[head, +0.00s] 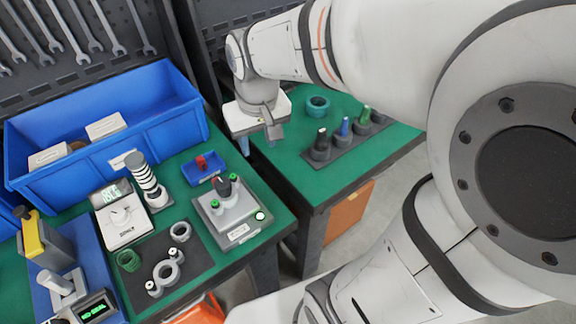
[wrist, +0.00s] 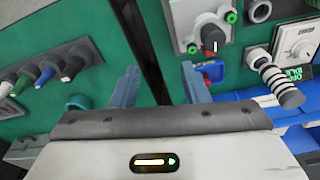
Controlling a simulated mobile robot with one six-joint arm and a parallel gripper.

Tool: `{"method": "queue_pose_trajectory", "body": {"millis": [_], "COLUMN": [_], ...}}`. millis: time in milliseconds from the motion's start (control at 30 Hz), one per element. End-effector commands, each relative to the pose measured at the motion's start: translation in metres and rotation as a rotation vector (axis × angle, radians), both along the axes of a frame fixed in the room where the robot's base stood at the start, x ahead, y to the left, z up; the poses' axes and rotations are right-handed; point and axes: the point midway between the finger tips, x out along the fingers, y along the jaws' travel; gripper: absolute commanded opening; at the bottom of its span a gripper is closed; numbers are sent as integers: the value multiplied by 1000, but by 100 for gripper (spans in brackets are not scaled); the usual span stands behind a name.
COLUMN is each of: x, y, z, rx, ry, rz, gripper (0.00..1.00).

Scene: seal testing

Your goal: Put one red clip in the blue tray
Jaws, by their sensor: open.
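The small blue tray (head: 204,171) sits on the green bench top behind the grey test fixture. A red clip (head: 202,162) appears to be in the tray. In the wrist view, the blue tray (wrist: 207,76) is partly hidden by a finger, with a bit of red at its edge. My gripper (head: 258,141) is open and empty, to the right of the tray and raised near the gap between the two benches. In the wrist view, the two fingers of my gripper (wrist: 160,88) stand well apart with nothing between them.
The grey fixture (head: 231,213) with a dark knob and green caps stands in front of the tray. A striped cylinder (head: 147,180) and a large blue bin (head: 165,133) are to its left. The right bench holds a teal ring (head: 317,106) and a dark rack (head: 343,146) of colored markers.

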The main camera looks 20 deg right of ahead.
Motion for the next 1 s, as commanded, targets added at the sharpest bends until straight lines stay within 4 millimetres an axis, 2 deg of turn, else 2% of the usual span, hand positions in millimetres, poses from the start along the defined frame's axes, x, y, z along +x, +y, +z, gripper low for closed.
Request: {"method": "queue_pose_trajectory", "body": {"millis": [33, 100, 200, 300, 433, 833, 900, 1000], "x": [-21, -43, -67, -81, -88, -87, -88, -88], "y": [-9, -18, -26, -33, -35, -35, -35, -35], "z": [0, -3, -8, -12, -15, -9, -7, -7], "rx": [1, 2, 2, 1, 1, 1, 0, 0], "ry": [-19, -35, -54, -64, -67, -69, -70, -70], "rz": [-22, -44, -66, -80, -86, -85, -85, -85], "gripper": [41, 41, 41, 41, 41, 41, 36, 36]}}
